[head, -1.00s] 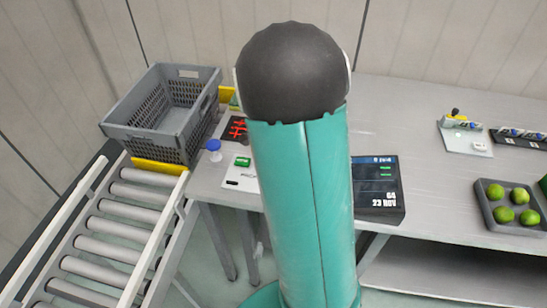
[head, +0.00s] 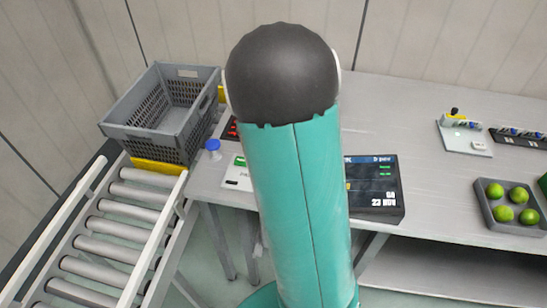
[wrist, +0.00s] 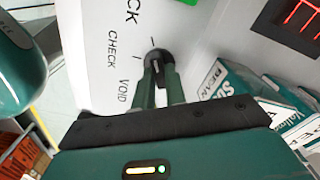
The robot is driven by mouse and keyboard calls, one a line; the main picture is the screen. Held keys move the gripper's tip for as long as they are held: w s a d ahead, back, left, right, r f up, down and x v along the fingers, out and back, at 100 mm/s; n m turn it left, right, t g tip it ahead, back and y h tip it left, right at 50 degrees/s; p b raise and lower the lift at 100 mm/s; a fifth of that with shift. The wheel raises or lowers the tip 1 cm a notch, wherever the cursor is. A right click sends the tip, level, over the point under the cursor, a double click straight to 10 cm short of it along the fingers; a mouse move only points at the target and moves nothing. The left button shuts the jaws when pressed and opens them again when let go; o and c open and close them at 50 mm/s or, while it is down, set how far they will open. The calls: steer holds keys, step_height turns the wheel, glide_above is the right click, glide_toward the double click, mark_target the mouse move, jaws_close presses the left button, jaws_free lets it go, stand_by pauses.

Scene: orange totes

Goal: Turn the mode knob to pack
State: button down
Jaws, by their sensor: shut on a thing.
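The black mode knob (wrist: 157,59) sits on a white panel (wrist: 95,45) in the wrist view. Printed words beside it read CHECK and VOID, with a larger word ending in CK at the top edge. Short tick marks lie around the knob. My gripper (wrist: 161,72) is shut on the knob, its two dark green fingers on either side of it. The fingers partly cover the knob, and I cannot tell which word it points at. In the head view my arm hides the gripper and knob; part of the white panel (head: 238,174) shows left of the arm.
A dark display (head: 375,190) stands right of my arm on the table (head: 410,115). A blue-capped thing (head: 213,149) stands near the panel. A tray of limes (head: 490,213) is at right. Small boxes (wrist: 245,90) lie near my gripper.

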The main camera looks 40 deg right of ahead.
steer(key=shift+d, duration=0.1)
steer(key=c, duration=1.4)
jaws_free()
steer(key=shift+c, duration=0.2)
step_height(320, 180, up, 14)
steer(key=shift+f, duration=0.1)
